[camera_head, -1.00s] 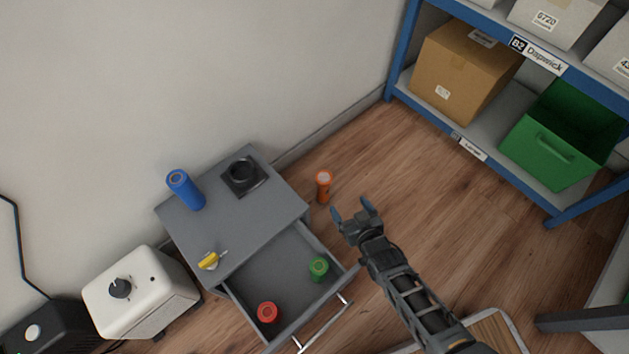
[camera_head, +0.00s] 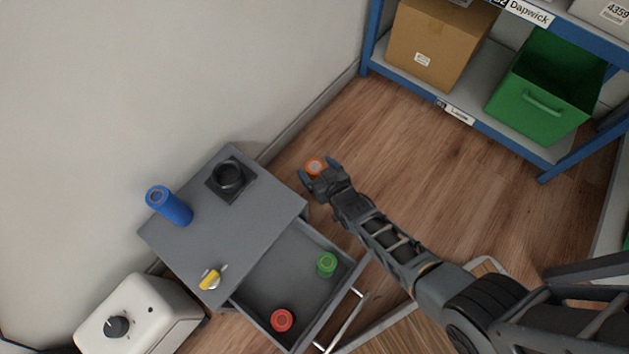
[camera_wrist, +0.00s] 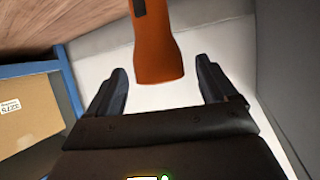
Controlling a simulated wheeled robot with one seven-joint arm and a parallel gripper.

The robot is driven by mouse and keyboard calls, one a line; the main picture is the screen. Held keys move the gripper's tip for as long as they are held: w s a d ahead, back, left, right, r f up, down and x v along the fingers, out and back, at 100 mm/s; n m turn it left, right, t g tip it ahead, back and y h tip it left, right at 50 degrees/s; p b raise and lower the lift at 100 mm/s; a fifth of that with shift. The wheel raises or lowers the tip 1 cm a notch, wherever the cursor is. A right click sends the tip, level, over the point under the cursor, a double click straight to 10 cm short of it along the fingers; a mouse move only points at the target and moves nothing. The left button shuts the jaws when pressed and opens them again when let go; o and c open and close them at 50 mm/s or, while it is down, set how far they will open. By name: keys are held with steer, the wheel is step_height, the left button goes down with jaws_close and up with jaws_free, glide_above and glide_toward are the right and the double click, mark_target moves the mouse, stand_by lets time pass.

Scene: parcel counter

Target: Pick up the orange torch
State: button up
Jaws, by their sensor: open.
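The orange torch (camera_head: 314,166) stands upright on the wooden floor beside the grey drawer cabinet. In the head view only its top end shows, with my gripper covering the rest. My gripper (camera_head: 318,176) is open at the torch. In the wrist view the orange torch (camera_wrist: 158,48) shows large, lying between and just beyond the two fingertips of my gripper (camera_wrist: 160,82). A gap shows on each side of it, and I cannot tell whether anything touches.
The grey cabinet (camera_head: 205,235) has an open drawer holding a green cylinder (camera_head: 326,264) and a red cylinder (camera_head: 282,320). A blue cylinder (camera_head: 169,205), black holder (camera_head: 229,178) and yellow item (camera_head: 210,278) are on top. A blue shelf (camera_head: 480,128) stands at right; floor between is clear.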

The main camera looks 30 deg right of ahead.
steer(key=shift+x, duration=0.9)
jaws_close()
steer(key=shift+r, duration=0.1)
